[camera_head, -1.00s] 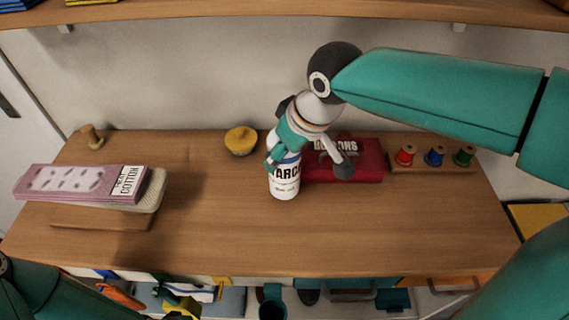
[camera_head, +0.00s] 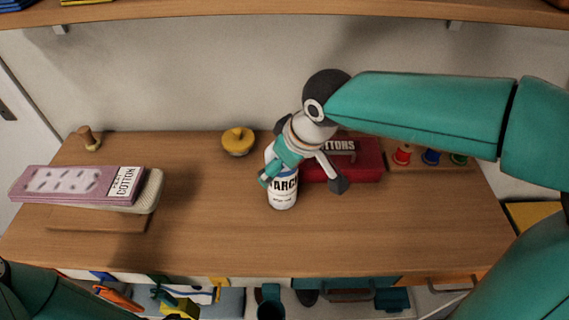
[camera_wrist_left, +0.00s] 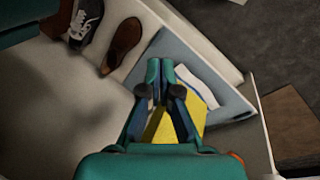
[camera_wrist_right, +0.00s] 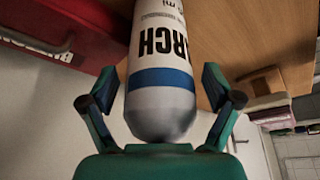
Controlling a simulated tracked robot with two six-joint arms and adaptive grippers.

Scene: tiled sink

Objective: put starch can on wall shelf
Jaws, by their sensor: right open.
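The starch can (camera_head: 284,190), white with a blue band and black lettering, stands upright on the wooden tabletop. My right gripper (camera_head: 300,182) is open at the can, with one finger at its left and the other out to its right. In the right wrist view the can (camera_wrist_right: 160,75) lies between the spread fingers, with gaps on both sides. The wall shelf (camera_head: 300,12) runs along the top of the head view; its upper surface is mostly out of view. My left gripper (camera_wrist_left: 160,82) is shut and empty, low in front of the table.
A red buttons box (camera_head: 362,172) sits right behind the can, with thread spools (camera_head: 431,157) farther right. A yellow pincushion (camera_head: 238,140) stands behind left. A pink cotton box (camera_head: 75,187) lies at left. The table's front middle is clear. Shoes (camera_wrist_left: 122,42) lie below.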

